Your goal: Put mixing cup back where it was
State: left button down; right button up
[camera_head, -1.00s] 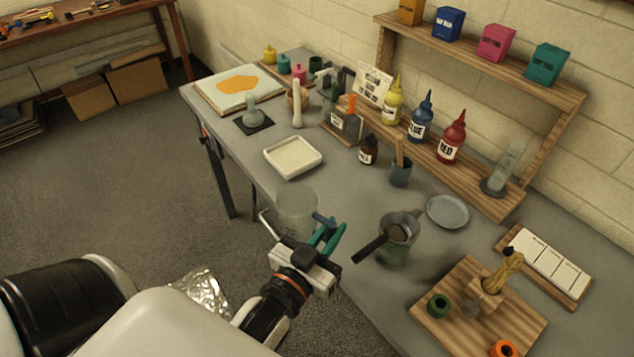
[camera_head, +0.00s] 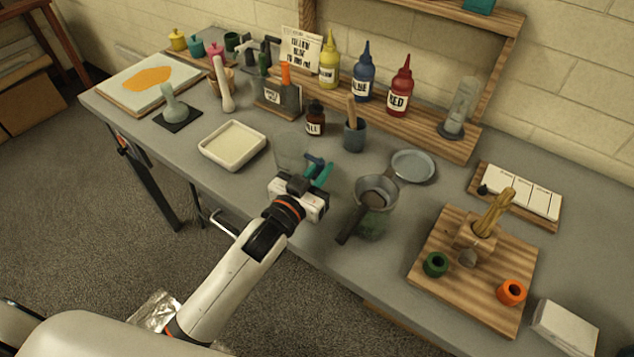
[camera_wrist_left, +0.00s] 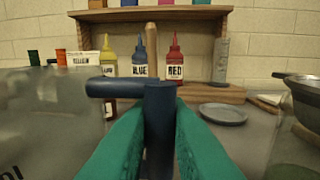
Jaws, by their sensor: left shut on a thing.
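The mixing cup (camera_head: 291,152) is a clear, faintly grey cup with a dark blue handle, just right of the white tray in the head view. Its cloudy wall (camera_wrist_left: 45,125) fills the left of the left wrist view. My left gripper (camera_head: 318,172) is shut on the blue handle (camera_wrist_left: 160,115), with green fingers on both sides of it. The cup appears upright over the front part of the table. I cannot tell whether its base touches the tabletop. My right gripper is not in view.
A strainer (camera_head: 350,222) rests on a clear jar (camera_head: 370,225) just right of the gripper. The white tray (camera_head: 232,145) is to the left. A pestle cup (camera_head: 354,137), a dark bottle (camera_head: 315,119) and a grey dish (camera_head: 413,166) stand behind.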

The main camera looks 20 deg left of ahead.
pick_arm(q)
notch_tip(320, 180, down, 4)
jog(key=shift+r, duration=0.25)
jog(key=shift+f, duration=0.35)
jog(key=c, duration=1.4)
grip_release()
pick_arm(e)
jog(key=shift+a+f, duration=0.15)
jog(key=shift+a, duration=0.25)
